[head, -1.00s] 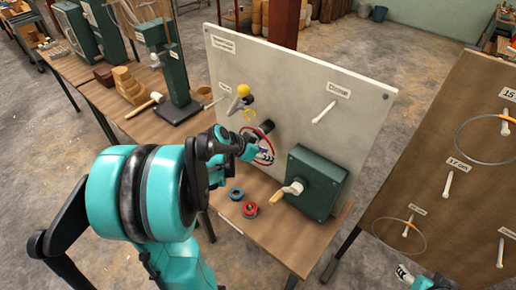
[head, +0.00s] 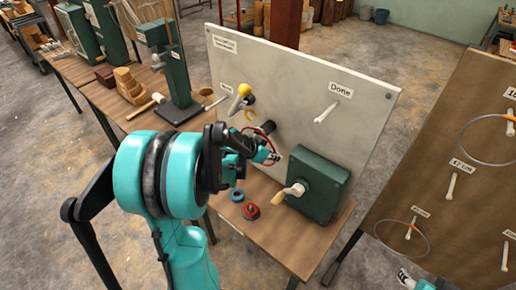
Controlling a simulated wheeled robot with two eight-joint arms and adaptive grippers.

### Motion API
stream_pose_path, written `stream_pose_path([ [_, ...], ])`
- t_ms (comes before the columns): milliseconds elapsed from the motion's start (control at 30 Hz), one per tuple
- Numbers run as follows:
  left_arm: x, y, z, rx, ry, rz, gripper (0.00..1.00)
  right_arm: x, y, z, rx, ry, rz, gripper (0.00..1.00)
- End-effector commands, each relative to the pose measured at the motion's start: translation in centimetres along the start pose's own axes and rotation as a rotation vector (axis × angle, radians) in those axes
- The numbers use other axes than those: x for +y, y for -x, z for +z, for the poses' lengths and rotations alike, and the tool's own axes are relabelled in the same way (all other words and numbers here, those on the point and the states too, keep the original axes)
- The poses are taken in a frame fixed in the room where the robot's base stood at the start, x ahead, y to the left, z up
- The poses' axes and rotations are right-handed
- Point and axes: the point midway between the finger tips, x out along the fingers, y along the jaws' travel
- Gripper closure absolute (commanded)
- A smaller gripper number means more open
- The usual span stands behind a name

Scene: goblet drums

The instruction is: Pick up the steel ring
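Two thin grey rings, which look like steel, hang on the upright brown board at the right: a larger one (head: 489,164) high at the right edge and a smaller one (head: 402,257) lower down. Each has an orange part at its top by a white peg. My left gripper (head: 272,157) is in front of the pale panel, beside a thin red ring (head: 273,139); I cannot tell whether it touches or holds it. Its fingers are too small to judge. My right gripper (head: 405,277) shows only in part at the bottom edge, below the smaller grey ring.
The pale panel (head: 300,95) bears a "Done" peg (head: 326,111) and a yellow-knobbed lever (head: 241,96). Floor shows between table and brown board.

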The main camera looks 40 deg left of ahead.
Motion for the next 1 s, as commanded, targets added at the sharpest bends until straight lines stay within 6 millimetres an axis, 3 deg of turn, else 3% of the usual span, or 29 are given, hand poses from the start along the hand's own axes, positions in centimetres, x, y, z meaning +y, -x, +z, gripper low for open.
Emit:
stream_pose_path([
  [333,0.1,0.7,-0.6,0.0,0.0,0.0,1.0,0.0,0.3,-0.2,0.0,0.0,0.0,0.48],
  [533,0.2,3.1,-3.0,0.0,0.0,0.0,1.0,0.0,1.2,-0.8,0.0,0.0,0.0,0.48],
  [800,5.8,6.8,-3.8,0.0,-0.003,0.002,1.0,0.0,2.2,-1.6,0.0,0.0,0.0,0.48],
  [1000,8.7,8.8,-4.2,0.0,-0.002,0.001,1.0,0.0,2.8,-2.0,0.0,0.0,0.0,0.48],
])
